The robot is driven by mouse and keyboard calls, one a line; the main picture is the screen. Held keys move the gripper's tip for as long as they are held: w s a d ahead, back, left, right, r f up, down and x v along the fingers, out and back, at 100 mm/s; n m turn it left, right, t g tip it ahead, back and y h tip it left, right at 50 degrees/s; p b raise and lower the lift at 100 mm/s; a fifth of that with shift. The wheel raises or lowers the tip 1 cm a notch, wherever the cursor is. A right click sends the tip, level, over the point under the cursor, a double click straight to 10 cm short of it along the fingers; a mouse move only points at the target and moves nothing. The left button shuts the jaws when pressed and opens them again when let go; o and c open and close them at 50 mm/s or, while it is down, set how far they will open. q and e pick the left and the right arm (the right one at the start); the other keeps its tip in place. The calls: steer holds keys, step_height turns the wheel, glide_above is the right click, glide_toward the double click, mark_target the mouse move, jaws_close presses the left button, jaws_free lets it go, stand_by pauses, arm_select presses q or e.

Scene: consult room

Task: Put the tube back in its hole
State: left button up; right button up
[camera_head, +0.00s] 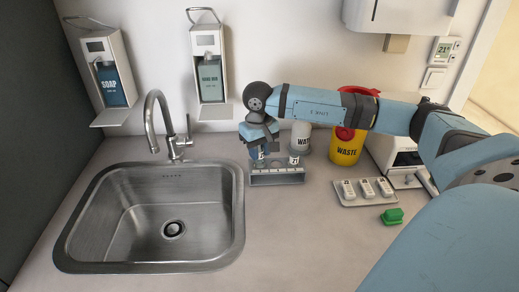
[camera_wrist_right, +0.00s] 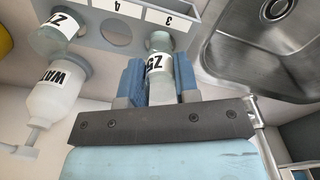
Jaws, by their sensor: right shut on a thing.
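In the head view, the grey tube rack (camera_head: 277,179) stands on the counter just right of the sink. My right gripper (camera_head: 259,152) is over the rack's left part, pointing down. In the wrist view, my right gripper (camera_wrist_right: 160,82) has its blue fingers shut on a clear tube (camera_wrist_right: 157,65) with a white label. The tube's far end is at the rack (camera_wrist_right: 90,17) by number 3; I cannot tell how deep it sits in a hole. Beside it, by number 4, is an empty hole. Another labelled tube (camera_wrist_right: 58,30) stands in the rack further left. My left gripper is out of view.
The sink (camera_head: 110,255) is left. Counter in front of the rack is clear.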

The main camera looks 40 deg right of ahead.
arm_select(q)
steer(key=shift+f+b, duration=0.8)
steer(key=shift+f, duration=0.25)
arm_select(e)
steer(key=shift+f, duration=1.15)
steer(key=o, duration=1)
steer(key=shift+o, duration=0.2)
steer(key=shift+r, duration=0.15)
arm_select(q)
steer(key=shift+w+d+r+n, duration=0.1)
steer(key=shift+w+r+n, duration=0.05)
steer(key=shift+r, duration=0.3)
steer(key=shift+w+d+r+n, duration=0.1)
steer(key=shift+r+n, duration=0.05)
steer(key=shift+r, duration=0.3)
arm_select(e)
step_height(320, 180, up, 14)
steer(key=shift+a, duration=0.15)
